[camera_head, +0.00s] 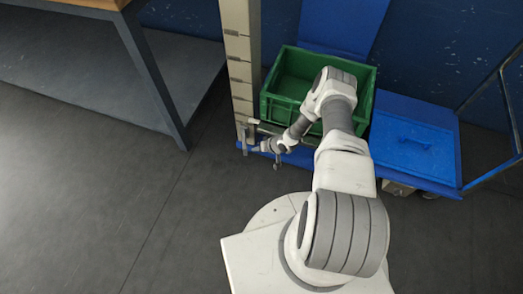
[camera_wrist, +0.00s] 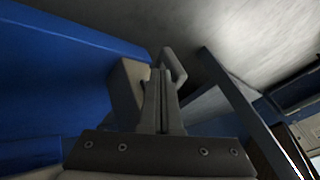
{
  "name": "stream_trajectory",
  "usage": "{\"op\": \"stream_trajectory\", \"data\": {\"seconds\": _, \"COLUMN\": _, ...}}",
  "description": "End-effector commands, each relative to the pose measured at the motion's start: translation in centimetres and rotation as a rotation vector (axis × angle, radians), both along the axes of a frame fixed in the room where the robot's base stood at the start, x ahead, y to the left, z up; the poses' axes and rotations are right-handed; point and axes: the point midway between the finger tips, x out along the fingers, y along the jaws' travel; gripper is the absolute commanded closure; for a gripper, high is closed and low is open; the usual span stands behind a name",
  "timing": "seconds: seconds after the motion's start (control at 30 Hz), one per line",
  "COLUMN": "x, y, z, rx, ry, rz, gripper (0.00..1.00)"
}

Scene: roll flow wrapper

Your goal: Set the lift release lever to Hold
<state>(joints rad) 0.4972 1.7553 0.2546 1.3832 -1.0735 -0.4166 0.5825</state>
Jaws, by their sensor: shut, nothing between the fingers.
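My gripper (camera_wrist: 160,78) is shut and empty in the wrist view, its two fingers side by side. A grey bar (camera_wrist: 174,66), which looks like the lift release lever, is just beyond the fingertips and to their right. I cannot tell whether they touch. The beige post (camera_wrist: 127,92) is close on the left of the fingers. In the head view, my gripper (camera_head: 262,146) is low by the foot of the beige post (camera_head: 240,60), beside small grey fittings (camera_head: 244,138). The lever's setting and any Hold marking cannot be read.
A green crate (camera_head: 284,104) stands right behind my arm on a blue base. A blue lidded box (camera_head: 415,148) is to its right. A workbench (camera_head: 155,75) with a grey leg is at the left. The dark floor (camera_head: 110,200) at the front left is clear.

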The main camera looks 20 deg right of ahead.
Motion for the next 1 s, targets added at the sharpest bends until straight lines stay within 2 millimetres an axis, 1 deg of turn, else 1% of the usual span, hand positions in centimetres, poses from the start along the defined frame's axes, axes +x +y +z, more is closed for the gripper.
{"op": "stream_trajectory", "data": {"seconds": 0.03, "x": 0.3, "y": 0.4, "z": -1.1, "rx": 0.000, "ry": 0.000, "rz": 0.002, "gripper": 1.00}}
{"op": "stream_trajectory", "data": {"seconds": 0.23, "x": 1.3, "y": 1.1, "z": -2.4, "rx": 0.000, "ry": 0.000, "rz": 0.000, "gripper": 1.00}}
{"op": "stream_trajectory", "data": {"seconds": 0.77, "x": 1.4, "y": 1.3, "z": -2.5, "rx": 0.000, "ry": 0.001, "rz": -0.004, "gripper": 1.00}}
{"op": "stream_trajectory", "data": {"seconds": 1.0, "x": 1.4, "y": 1.8, "z": -2.3, "rx": -0.001, "ry": 0.001, "rz": -0.045, "gripper": 1.00}}
